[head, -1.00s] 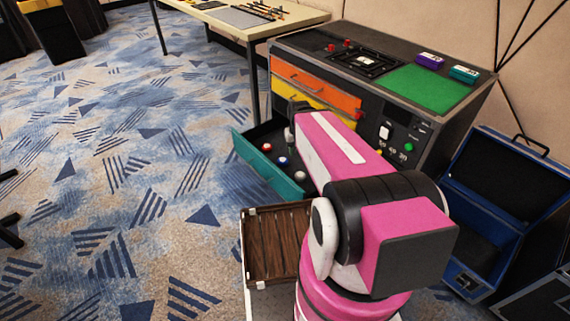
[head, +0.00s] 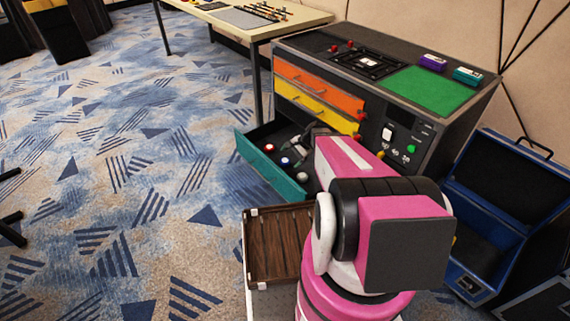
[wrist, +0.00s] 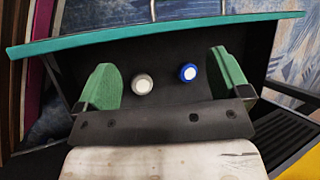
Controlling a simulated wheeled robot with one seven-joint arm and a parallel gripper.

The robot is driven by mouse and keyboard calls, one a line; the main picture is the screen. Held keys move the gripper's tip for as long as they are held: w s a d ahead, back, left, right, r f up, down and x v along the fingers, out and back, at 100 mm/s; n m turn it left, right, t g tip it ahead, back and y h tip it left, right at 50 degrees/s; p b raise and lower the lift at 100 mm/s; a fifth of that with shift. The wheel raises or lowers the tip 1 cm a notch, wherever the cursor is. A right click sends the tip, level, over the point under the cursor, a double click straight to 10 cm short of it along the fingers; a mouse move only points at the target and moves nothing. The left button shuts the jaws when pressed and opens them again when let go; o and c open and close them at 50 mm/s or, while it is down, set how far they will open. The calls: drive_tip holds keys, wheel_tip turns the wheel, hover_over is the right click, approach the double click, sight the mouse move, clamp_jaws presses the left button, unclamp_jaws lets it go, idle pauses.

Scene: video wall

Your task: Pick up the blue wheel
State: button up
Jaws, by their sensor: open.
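The blue wheel (head: 285,162) lies in the open teal-fronted drawer (head: 262,165), between a red wheel (head: 269,148) and a white wheel (head: 302,177). In the wrist view the blue wheel (wrist: 188,72) has a white centre and sits right of the white wheel (wrist: 143,84). My gripper (wrist: 166,79) is open over the dark drawer floor. Both wheels show between its green fingers, the blue one closer to the right finger. Neither finger appears to hold anything. In the head view my arm partly hides the drawer's right side. The red wheel is not visible in the wrist view.
Orange (head: 318,87) and yellow (head: 317,109) drawers sit shut above the open one. A brown wooden tray (head: 276,246) stands in front of it. An open blue case (head: 487,222) is at right.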

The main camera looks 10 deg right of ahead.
drive_tip(key=w+d+f+m+t+y, duration=0.3)
drive_tip(key=w+f+m, duration=0.4)
drive_tip(key=f, duration=0.3)
drive_tip(key=m+t, duration=0.4)
drive_tip(key=m, duration=0.4)
approach(286, 161)
drive_tip(key=shift+y, duration=0.4)
drive_tip(key=w+a+f, duration=0.2)
drive_tip(key=f, duration=0.1)
drive_tip(key=shift+w+r+x, duration=0.1)
drive_tip(key=shift+r+x, duration=0.05)
drive_tip(key=shift+x, duration=0.8)
drive_tip(key=shift+w+r+x, duration=0.1)
drive_tip(key=shift+r+x, duration=0.1)
drive_tip(key=shift+x, duration=0.7)
drive_tip(key=shift+w+r+x, duration=0.1)
drive_tip(key=shift+r+x, duration=0.05)
drive_tip(key=shift+x, duration=0.8)
drive_tip(key=shift+s+a, duration=0.1)
drive_tip(key=shift+s, duration=0.05)
drive_tip(key=c, duration=1.1)
